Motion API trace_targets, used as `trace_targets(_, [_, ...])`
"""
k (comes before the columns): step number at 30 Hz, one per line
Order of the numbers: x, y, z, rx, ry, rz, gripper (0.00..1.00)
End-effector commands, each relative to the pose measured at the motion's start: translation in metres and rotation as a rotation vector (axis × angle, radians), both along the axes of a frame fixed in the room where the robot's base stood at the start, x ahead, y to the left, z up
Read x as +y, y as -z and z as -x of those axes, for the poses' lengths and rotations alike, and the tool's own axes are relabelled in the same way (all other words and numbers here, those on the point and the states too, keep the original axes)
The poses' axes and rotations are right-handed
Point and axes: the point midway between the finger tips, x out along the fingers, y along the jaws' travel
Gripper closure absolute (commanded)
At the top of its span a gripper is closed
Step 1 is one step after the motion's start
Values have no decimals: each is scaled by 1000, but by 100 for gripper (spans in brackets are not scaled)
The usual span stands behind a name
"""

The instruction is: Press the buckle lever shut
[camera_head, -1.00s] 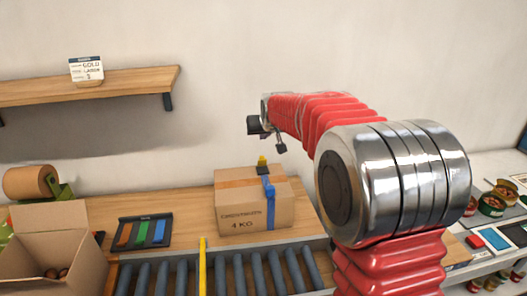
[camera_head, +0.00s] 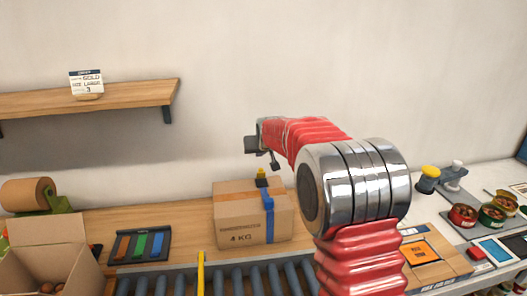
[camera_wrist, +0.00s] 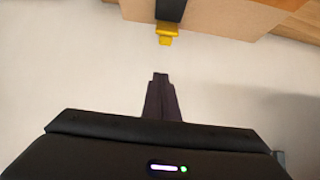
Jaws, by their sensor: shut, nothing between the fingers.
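A closed cardboard box (camera_head: 237,222) marked 4 KG stands on the wooden bench, with a blue strap (camera_head: 269,218) over its top and down its front. On its top sits a black buckle with a small yellow lever (camera_head: 262,172) sticking up. In the wrist view the yellow lever (camera_wrist: 167,33) shows at the top beside the dark buckle body (camera_wrist: 170,9). My gripper (camera_head: 274,165) is shut and empty, just above and slightly right of the lever in the head view. In the wrist view the fingertips (camera_wrist: 161,77) point at the lever with a gap between them.
A roller conveyor (camera_head: 225,280) with a yellow bar (camera_head: 201,272) runs in front. An open carton (camera_head: 45,258) with chestnuts and a tray of coloured strips (camera_head: 141,246) are left. A shelf (camera_head: 130,94) hangs above. Tins (camera_head: 463,215) and an orange-topped flat carton (camera_head: 432,258) are right.

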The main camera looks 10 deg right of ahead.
Motion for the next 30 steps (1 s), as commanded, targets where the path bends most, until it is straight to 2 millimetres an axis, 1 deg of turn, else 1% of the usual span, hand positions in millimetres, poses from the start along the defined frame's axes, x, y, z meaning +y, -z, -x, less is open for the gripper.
trace_targets(1, [0,5,-4,2,0,0,100])
trace_targets(10, [0,20,-19,1,0,0,100])
trace_targets(24, [1,35,12,1,-1,0,100])
trace_targets(30, [1,37,16,1,-1,1,100])
